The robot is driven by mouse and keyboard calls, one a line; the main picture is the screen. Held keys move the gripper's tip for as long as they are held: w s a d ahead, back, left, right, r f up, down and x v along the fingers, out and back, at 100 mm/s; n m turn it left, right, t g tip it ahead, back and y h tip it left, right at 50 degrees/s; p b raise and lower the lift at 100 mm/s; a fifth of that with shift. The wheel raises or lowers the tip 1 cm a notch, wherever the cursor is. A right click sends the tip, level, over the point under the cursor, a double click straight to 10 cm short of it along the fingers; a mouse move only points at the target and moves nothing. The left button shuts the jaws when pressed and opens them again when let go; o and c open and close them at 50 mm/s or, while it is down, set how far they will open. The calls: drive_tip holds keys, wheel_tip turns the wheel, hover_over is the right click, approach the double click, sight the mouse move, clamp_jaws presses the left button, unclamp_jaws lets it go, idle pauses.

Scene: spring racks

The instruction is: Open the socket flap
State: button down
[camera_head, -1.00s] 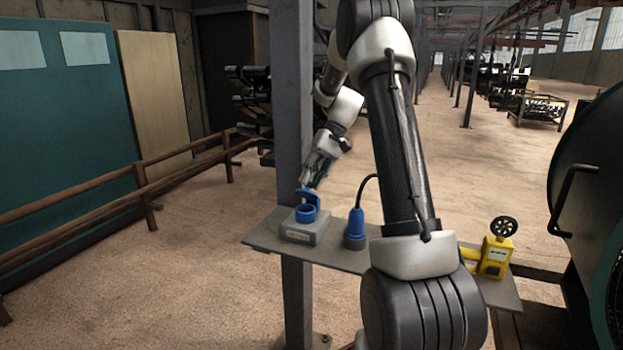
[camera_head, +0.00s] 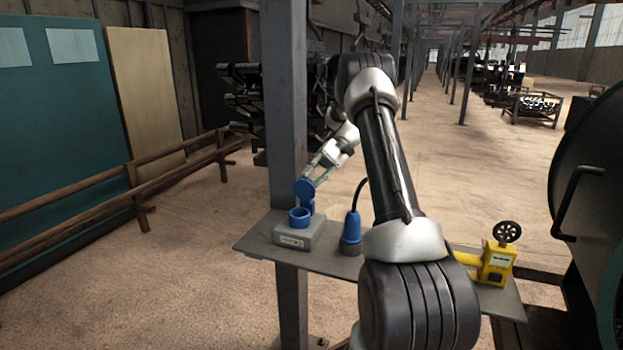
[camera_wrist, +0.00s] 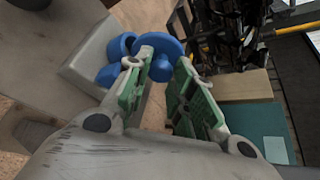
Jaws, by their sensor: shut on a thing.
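The socket is a blue ring (camera_head: 300,217) on a grey box (camera_head: 308,234) on the shelf. Its round blue flap (camera_head: 304,189) stands raised, roughly upright, at the back of the ring, so the socket mouth is uncovered. In the wrist view the flap (camera_wrist: 160,42) lies at and beyond the fingertips, with the ring (camera_wrist: 118,50) to its left. My gripper (camera_head: 314,174) reaches the flap from behind and right. In the wrist view my gripper (camera_wrist: 165,60) has its green-padded fingers around a blue part of the flap; the exact contact is partly hidden.
A blue plug (camera_head: 351,232) with a black cable stands on the grey shelf (camera_head: 262,247), right of the socket. A yellow device (camera_head: 496,264) with a black handwheel is at the shelf's right end. A grey post (camera_head: 287,120) rises close behind the socket.

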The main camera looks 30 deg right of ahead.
idle(0.4)
drive_tip(key=c, duration=1.2)
unclamp_jaws()
drive_tip(key=shift+c, duration=0.2)
